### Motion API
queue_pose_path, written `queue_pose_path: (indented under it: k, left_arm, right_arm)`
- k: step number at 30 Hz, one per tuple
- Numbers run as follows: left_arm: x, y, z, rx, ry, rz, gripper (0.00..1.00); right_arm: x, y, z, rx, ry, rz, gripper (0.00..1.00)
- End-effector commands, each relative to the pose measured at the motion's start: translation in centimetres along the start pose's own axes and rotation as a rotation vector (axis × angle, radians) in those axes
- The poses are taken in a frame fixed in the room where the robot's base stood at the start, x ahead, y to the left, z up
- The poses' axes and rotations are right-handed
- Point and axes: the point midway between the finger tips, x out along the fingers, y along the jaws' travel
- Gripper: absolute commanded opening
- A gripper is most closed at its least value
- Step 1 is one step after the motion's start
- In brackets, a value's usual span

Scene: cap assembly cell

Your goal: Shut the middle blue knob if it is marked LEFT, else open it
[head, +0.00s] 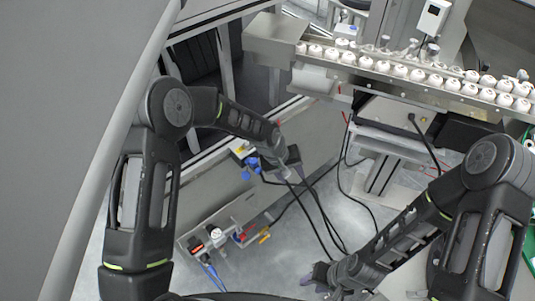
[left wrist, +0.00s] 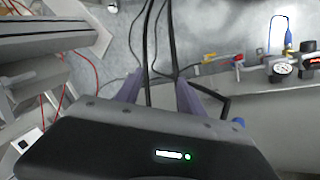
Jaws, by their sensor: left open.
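A small cluster of blue knobs (head: 251,168) sits on the grey machine beam, just left of my left gripper in the head view. I cannot separate the middle knob clearly or read any LEFT marking. In the left wrist view a bit of blue (left wrist: 238,122) shows at the right edge of the gripper body, which hides the rest.
Black cables (head: 320,215) hang just past my left gripper. A gauge (left wrist: 281,70) and red and yellow valve handles (head: 247,233) sit further along the beam. A conveyor with several white caps (head: 400,70) crosses the upper right. Grey floor lies between the grippers.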

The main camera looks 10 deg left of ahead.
Motion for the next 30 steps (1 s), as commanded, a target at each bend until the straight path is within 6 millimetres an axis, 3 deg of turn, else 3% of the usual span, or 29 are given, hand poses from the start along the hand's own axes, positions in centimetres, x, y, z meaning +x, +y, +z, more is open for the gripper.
queue_pose_path:
  k: [1, 4, 8, 12, 23, 30]
  left_arm:
    - [-1.0, 1.0, -3.1, -0.063, 0.02, -0.025, 0.46]
    - [-4.7, 1.4, -6.8, -0.244, 0.028, -0.115, 0.46]
    - [-9.2, 0.3, -9.2, -0.494, 0.049, -0.236, 0.46]
    - [-12.2, -1.3, -9.4, -0.709, 0.064, -0.344, 0.46]
    - [-12.9, -1.9, -9.1, -0.78, 0.067, -0.38, 0.46]
    - [-11.9, -2.3, -8.9, -0.78, 0.064, -0.381, 0.46]
  right_arm:
    - [1.2, 0.4, -0.1, -0.002, 0.003, -0.003, 0.36]
    - [1.7, 0.4, -0.2, -0.006, 0.007, -0.008, 0.36]
    - [2.0, 0.3, -0.2, -0.01, 0.011, -0.011, 0.36]
    - [1.9, 0.3, -0.3, -0.012, 0.013, -0.013, 0.36]
    - [1.9, 0.2, -0.3, -0.013, 0.013, -0.013, 0.36]
    - [1.7, 0.2, -0.3, -0.012, 0.013, -0.012, 0.36]
